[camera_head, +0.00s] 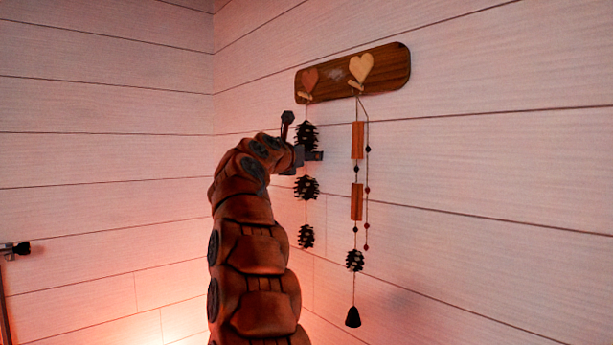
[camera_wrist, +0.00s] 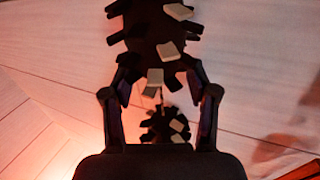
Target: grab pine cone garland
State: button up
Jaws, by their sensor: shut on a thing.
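The pine cone garland (camera_head: 306,187) hangs from the left peg of a wooden wall rack (camera_head: 388,72). It is a string with three dark pine cones, one above another. My gripper (camera_head: 314,156) is at the garland, around the lower part of the top cone, with the middle and bottom cones hanging below it. A smaller-looking cone (camera_wrist: 165,125) shows beyond, partly hidden by the gripper's body.
A second hanging string with orange blocks (camera_head: 357,202), beads, one cone and a dark bell (camera_head: 353,317) hangs close to the right from the other peg. White plank walls stand behind and at left. A dark fixture (camera_head: 18,248) is at the far left.

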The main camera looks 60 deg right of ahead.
jog(key=shift+c, duration=0.6)
jog(key=shift+r, duration=0.1)
